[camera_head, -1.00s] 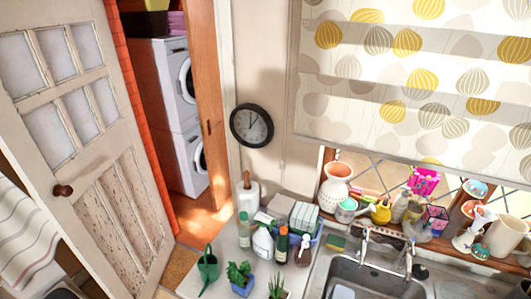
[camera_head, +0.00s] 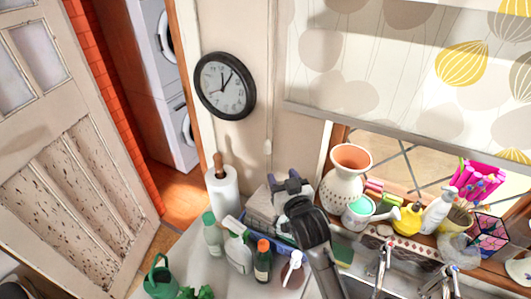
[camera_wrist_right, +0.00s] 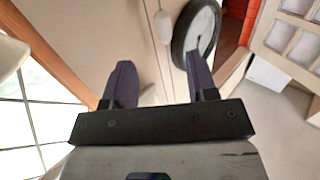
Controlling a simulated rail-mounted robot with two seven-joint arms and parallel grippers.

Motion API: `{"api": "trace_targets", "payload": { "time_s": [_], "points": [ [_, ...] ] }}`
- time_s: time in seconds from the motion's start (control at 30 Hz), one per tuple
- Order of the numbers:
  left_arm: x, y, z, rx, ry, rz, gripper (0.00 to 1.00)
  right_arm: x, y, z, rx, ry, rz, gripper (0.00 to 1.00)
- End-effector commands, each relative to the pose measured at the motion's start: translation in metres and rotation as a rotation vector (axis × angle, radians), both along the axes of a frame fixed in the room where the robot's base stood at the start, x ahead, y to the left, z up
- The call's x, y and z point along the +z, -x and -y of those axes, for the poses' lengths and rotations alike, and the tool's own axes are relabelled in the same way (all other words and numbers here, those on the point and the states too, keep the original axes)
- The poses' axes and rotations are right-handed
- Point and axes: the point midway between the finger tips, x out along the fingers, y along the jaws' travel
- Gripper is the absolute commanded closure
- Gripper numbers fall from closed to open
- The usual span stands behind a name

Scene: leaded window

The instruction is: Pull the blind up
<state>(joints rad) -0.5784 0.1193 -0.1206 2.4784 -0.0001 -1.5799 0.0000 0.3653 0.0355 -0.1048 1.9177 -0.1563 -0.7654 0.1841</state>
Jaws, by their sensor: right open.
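The blind (camera_head: 370,70), cream with yellow and grey balloon shapes, hangs over the upper window at the top right of the head view, its bottom bar slightly slanted. A thin cord hangs on the wall left of it, ending in a small white pull (camera_head: 268,147). My right gripper (camera_head: 283,178) is open and empty, just below the pull in the head view. In the right wrist view, the white pull (camera_wrist_right: 163,25) shows beyond the two dark fingertips (camera_wrist_right: 158,63), between their lines and not touching them. My left gripper is not in view.
A round black clock (camera_head: 225,86) hangs left of the cord. Below stand a paper towel roll (camera_head: 222,190), bottles and a blue basket. A vase (camera_head: 346,175), watering can and pots crowd the sill to the right. The wall around the pull is clear.

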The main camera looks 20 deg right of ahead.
Motion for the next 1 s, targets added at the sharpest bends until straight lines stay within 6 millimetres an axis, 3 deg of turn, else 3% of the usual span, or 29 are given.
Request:
{"api": "trace_targets", "payload": {
  "time_s": [0.3,0.7,1.0],
  "points": [
    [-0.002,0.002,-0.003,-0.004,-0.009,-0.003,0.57,0.014,-0.035,0.000,0.001,-0.004,0.046,0.47],
    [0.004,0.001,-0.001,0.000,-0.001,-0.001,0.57,0.013,-0.105,0.001,0.001,-0.004,0.044,0.47],
    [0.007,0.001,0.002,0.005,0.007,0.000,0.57,0.012,-0.136,0.002,0.001,-0.004,0.043,0.47]
  ]
}}
